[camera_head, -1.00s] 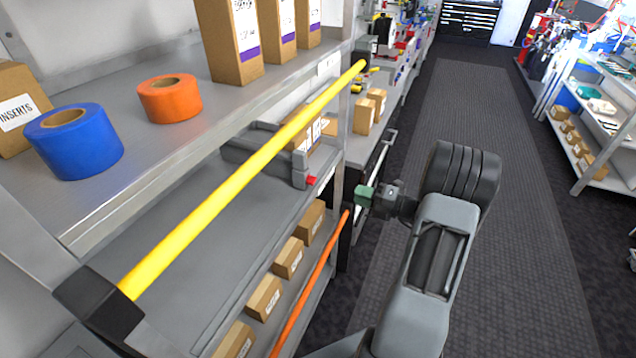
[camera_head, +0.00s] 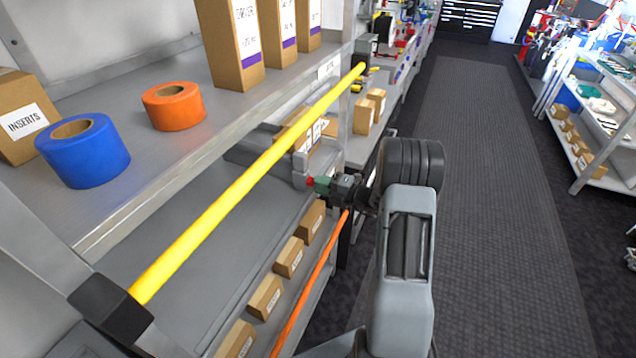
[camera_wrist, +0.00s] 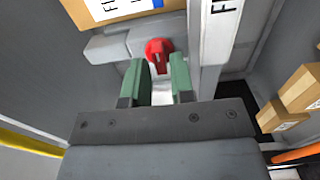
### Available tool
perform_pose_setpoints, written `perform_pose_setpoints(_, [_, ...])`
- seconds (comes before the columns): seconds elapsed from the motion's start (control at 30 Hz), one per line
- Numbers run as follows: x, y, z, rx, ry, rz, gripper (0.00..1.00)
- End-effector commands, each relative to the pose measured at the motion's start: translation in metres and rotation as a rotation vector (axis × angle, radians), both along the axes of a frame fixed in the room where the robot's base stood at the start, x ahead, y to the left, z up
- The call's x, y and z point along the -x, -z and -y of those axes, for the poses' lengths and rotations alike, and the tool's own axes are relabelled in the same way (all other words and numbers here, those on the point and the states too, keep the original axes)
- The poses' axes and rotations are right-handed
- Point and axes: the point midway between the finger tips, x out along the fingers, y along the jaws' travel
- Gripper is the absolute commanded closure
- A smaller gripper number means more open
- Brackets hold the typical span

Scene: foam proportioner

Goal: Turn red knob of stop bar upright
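The red knob (camera_wrist: 159,54) sits on the front of a grey block-shaped device on the shelf. In the head view only a small part of the red knob (camera_head: 310,182) shows, at the tips of my fingers. My gripper (camera_wrist: 161,75) has two green fingers that are apart, with a gap between them. My gripper (camera_head: 323,185) reaches in from the right. I cannot tell whether the fingers touch the knob. The yellow bar (camera_head: 240,190) runs diagonally along the shelf front.
An upright shelf post (camera_wrist: 211,50) stands close to the right of my fingers in the wrist view. Small cardboard boxes (camera_head: 290,257) line the lower shelf behind an orange bar (camera_head: 312,285). Blue tape (camera_head: 100,160) and orange tape (camera_head: 174,106) lie on the upper shelf. The aisle floor (camera_head: 500,220) is clear.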

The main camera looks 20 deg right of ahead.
Motion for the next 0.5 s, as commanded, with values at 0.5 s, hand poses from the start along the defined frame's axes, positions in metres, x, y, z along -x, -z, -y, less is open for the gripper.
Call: perform_pose_setpoints(0.5, [-0.0081, 0.0, -0.008, -0.001, 0.0, 0.001, 0.78])
